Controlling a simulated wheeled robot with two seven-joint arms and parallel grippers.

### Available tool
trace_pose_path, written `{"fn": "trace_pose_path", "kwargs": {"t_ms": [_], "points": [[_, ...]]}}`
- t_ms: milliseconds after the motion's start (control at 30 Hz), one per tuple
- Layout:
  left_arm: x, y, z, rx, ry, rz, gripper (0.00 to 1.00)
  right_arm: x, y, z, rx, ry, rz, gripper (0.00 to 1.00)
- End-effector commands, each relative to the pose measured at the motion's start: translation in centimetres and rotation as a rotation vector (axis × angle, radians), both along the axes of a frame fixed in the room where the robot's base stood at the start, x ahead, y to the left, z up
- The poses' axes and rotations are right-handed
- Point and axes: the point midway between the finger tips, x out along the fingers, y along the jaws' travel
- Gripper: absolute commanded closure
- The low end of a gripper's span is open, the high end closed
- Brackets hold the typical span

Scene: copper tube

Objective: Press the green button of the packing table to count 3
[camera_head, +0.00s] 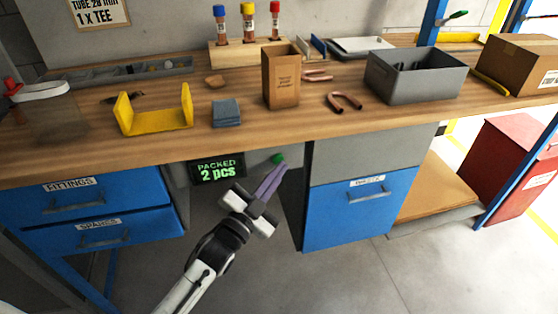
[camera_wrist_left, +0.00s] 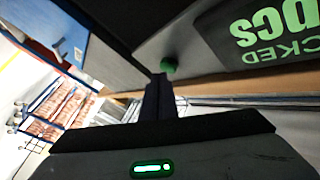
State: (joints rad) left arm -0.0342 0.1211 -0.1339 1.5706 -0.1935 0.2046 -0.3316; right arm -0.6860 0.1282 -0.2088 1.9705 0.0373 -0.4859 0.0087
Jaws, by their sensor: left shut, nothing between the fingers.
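The green button (camera_head: 278,158) sits on the grey panel under the table top, right of the counter display (camera_head: 217,171), which reads "PACKED 2 pcs". My left gripper (camera_head: 283,170) is shut and empty, its purple-grey fingertips just below and in front of the button. In the left wrist view the green button (camera_wrist_left: 168,66) is right beyond the fingertips (camera_wrist_left: 160,78). I cannot tell whether they touch. The display (camera_wrist_left: 262,33) shows upside down and cut off there. The packing table (camera_head: 70,150) has a wooden top. My right gripper is not in view.
Blue drawers (camera_head: 90,212) stand left of the panel and a blue cabinet (camera_head: 350,212) right of it. On the table are a yellow holder (camera_head: 155,120), a brown box (camera_head: 281,80), bent copper tubes (camera_head: 345,101) and a grey bin (camera_head: 415,85). The floor in front is clear.

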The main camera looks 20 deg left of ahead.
Motion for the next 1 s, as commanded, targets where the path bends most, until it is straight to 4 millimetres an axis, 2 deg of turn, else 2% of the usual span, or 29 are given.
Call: {"fn": "trace_pose_path", "kwargs": {"t_ms": [1000], "points": [[0.84, 0.59, -0.05, 0.0, 0.002, 0.001, 1.0, 0.02, -0.03, -0.17, -0.001, 0.0, -0.001, 0.45]]}}
